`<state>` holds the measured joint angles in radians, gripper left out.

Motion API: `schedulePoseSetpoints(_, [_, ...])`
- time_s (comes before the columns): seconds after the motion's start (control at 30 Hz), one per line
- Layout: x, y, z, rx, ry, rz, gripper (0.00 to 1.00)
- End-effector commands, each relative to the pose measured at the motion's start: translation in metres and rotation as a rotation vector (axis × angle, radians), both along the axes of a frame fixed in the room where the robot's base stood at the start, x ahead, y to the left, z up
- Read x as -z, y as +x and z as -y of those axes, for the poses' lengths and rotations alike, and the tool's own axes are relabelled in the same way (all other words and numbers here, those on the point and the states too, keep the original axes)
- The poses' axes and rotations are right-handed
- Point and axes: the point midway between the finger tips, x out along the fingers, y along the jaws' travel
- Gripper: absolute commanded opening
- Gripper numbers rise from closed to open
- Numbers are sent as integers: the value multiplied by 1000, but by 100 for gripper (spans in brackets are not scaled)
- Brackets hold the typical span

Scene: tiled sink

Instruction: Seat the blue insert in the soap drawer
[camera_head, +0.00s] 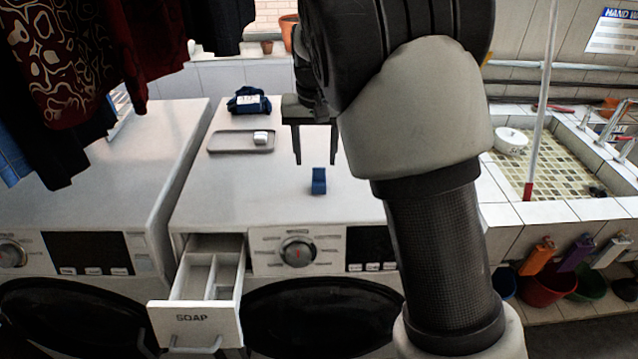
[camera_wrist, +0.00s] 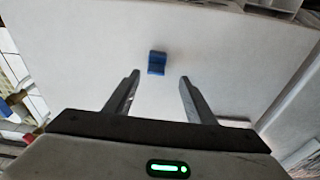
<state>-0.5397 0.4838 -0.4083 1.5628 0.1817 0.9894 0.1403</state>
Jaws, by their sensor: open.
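The small blue insert (camera_head: 319,181) stands on the white top of the right washing machine, near its front edge. It also shows in the wrist view (camera_wrist: 157,63), ahead of the fingertips and between their lines. My gripper (camera_head: 313,160) is open and empty, above the machine top and apart from the insert. In the wrist view its two fingers (camera_wrist: 158,78) are spread with nothing between them. The soap drawer (camera_head: 210,285) is pulled out at the machine's front left, marked SOAP. Its inside is split into compartments by pale dividers.
A grey tray (camera_head: 226,150) with a small white item (camera_head: 260,137) lies behind to the left. A dark blue folded cloth (camera_head: 248,101) lies behind it. Clothes (camera_head: 60,80) hang at upper left. A tiled sink (camera_head: 560,170) stands at right. The top around the insert is clear.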

Motion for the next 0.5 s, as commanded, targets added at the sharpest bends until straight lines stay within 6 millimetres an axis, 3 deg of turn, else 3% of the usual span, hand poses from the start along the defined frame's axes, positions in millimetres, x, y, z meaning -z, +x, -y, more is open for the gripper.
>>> schedulePoseSetpoints(0.5, [54, 4, 8, -1, -1, 1, 50])
